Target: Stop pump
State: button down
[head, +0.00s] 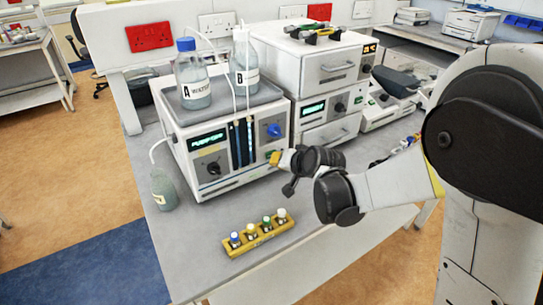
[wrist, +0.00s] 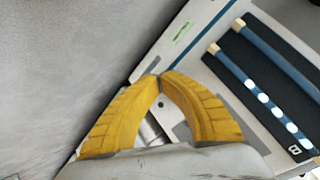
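The pump (head: 225,145) is a white bench unit with a green-lit display (head: 208,140); its small lettering seems to read PUMP OFF but is blurred. On its front are a black knob (head: 213,168), a blue knob (head: 274,130) and dark upright columns between them. My gripper (head: 277,158) is at the lower right of this front, below the blue knob. In the wrist view its yellow fingers (wrist: 160,77) meet at the tips with nothing seen between them. They are close to the white panel; contact cannot be told. A metal cylinder (wrist: 152,130) shows partly behind them.
Bottles A (head: 193,85) and B (head: 244,65) stand on the pump. A yellow vial rack (head: 258,236) lies in front, near the bench edge. Stacked white units (head: 325,75) stand to the right. Bare bench (head: 195,240) lies at front left.

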jog(key=shift+s+d, duration=0.55)
jog(key=shift+s, duration=0.3)
jog(key=shift+s+d, duration=0.6)
jog(key=shift+s, duration=0.2)
jog(key=shift+s+d, duration=0.55)
jog(key=shift+s, duration=0.3)
dwell(0.5)
